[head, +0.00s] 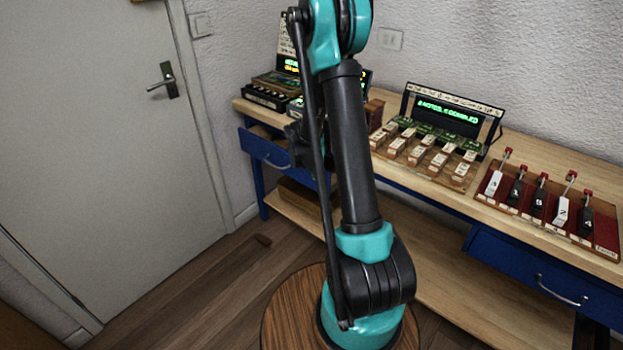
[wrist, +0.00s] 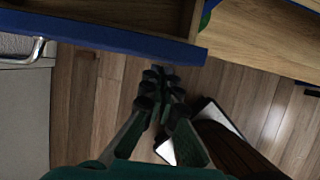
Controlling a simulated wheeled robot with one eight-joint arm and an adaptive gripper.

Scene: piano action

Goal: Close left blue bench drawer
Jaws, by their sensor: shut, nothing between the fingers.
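The left blue bench drawer (head: 264,151) is at the left end of the bench in the head view, its front standing out and a strip of its inside showing. A silver handle (head: 277,165) is on its front. In the wrist view the blue front (wrist: 105,36) crosses the top, with the wooden inside (wrist: 150,13) open behind it and the handle (wrist: 25,55) at the left. My gripper (wrist: 163,75) is shut and empty, its fingertips close to the front's outer side near the right end; contact cannot be told. In the head view my arm mostly hides the gripper.
The bench (head: 410,178) carries displays, a block keyboard (head: 428,150) and a red lever board (head: 545,205). A right blue drawer (head: 545,280) is at the lower right. A white door (head: 95,130) stands left. Wooden floor (head: 190,290) is open between door and bench.

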